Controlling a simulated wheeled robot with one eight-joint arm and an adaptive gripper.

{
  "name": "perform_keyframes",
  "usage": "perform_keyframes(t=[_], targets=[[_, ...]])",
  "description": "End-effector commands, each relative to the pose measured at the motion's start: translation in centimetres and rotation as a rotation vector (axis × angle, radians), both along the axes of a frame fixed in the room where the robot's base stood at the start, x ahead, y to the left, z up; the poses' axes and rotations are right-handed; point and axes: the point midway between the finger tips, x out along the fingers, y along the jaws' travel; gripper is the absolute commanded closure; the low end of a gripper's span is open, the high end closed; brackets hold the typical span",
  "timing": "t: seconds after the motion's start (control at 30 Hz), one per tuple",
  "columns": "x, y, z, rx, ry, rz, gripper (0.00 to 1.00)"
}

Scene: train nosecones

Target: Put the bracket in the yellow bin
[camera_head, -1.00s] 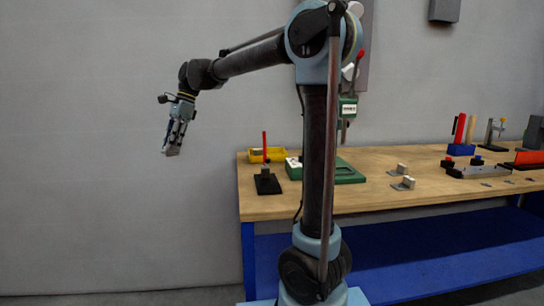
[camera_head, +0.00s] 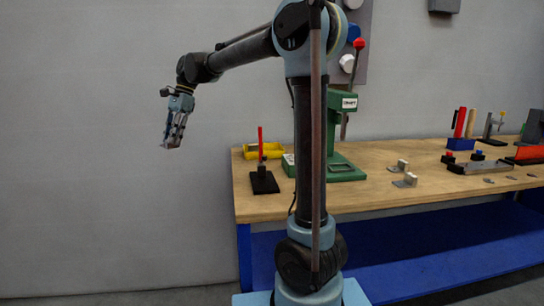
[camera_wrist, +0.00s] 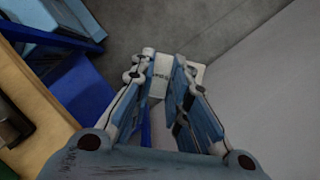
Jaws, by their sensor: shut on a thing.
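My gripper (camera_head: 172,138) hangs at the left in the head view, in free air left of the bench and pointing down. It is shut on a small pale grey piece, which looks like the bracket (camera_head: 170,146), at its fingertips. In the wrist view the fingers (camera_wrist: 165,78) are close together, and the pale bracket (camera_wrist: 194,74) with dark lettering shows behind and beside them. Its full shape is partly hidden by the fingers. The yellow bin (camera_head: 272,147) stands on the bench's back left part, right of my gripper, partly behind a red-handled tool.
The red-handled tool (camera_head: 261,140) on a black base (camera_head: 264,183) stands in front of the bin. A green press (camera_head: 341,120) is to the right. Small metal pieces (camera_head: 404,181) lie on the wooden bench (camera_head: 360,200). The space left of the bench is clear.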

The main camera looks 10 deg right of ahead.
Motion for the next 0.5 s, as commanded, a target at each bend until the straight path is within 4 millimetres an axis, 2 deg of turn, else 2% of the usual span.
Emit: perform_keyframes(t=[0.1, 0.5], targets=[[1.8, -1.8, -0.3, -0.001, 0.001, 0.120, 1.00], [6.4, -7.9, -0.9, 0.001, 0.002, 0.561, 1.00]])
